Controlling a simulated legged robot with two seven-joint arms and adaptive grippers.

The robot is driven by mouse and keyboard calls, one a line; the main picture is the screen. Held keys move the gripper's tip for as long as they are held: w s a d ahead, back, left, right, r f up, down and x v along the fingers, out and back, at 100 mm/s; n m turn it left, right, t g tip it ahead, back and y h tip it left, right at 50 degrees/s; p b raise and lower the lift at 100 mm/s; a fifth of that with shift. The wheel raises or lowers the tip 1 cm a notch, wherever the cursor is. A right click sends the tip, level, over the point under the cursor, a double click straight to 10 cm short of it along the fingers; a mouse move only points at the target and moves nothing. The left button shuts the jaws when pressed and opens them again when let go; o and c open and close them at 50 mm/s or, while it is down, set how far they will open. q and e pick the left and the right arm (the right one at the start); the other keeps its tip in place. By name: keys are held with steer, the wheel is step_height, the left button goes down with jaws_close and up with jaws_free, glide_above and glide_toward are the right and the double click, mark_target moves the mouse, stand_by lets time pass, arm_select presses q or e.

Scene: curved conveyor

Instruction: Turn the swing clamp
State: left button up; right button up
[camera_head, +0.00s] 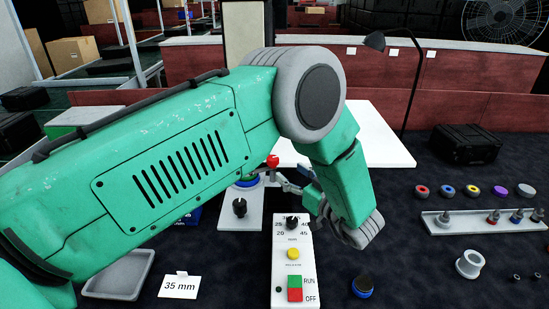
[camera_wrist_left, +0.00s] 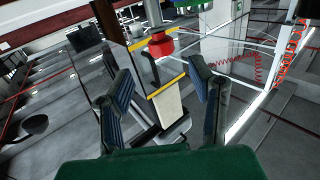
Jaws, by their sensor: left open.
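The swing clamp shows in the head view as a small red knob (camera_head: 272,161) above a grey-white base, partly hidden by my left arm. In the left wrist view I take the red cylindrical top (camera_wrist_left: 160,45) with a dark bar beside it to be the same clamp. My left gripper (camera_head: 290,181) is just right of the red knob in the head view. In the left wrist view its two blue-padded fingers (camera_wrist_left: 163,88) are spread, with the red top beyond and between them; nothing is held. My right gripper is out of view.
A white control panel (camera_head: 293,265) with a black dial, yellow button and red-green switch stands below the gripper. A grey tray (camera_head: 120,274) and a "35 mm" card (camera_head: 180,285) lie left. A rack (camera_head: 480,221) with several small parts and a white ring (camera_head: 470,264) are right.

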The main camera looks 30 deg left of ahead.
mark_target(276, 163)
arm_select(q)
steer(key=p+x, duration=0.1)
steer(key=x, duration=0.7)
steer(key=shift+a, duration=0.15)
steer(key=shift+c, duration=0.8)
steer(key=c, duration=0.7)
jaws_close()
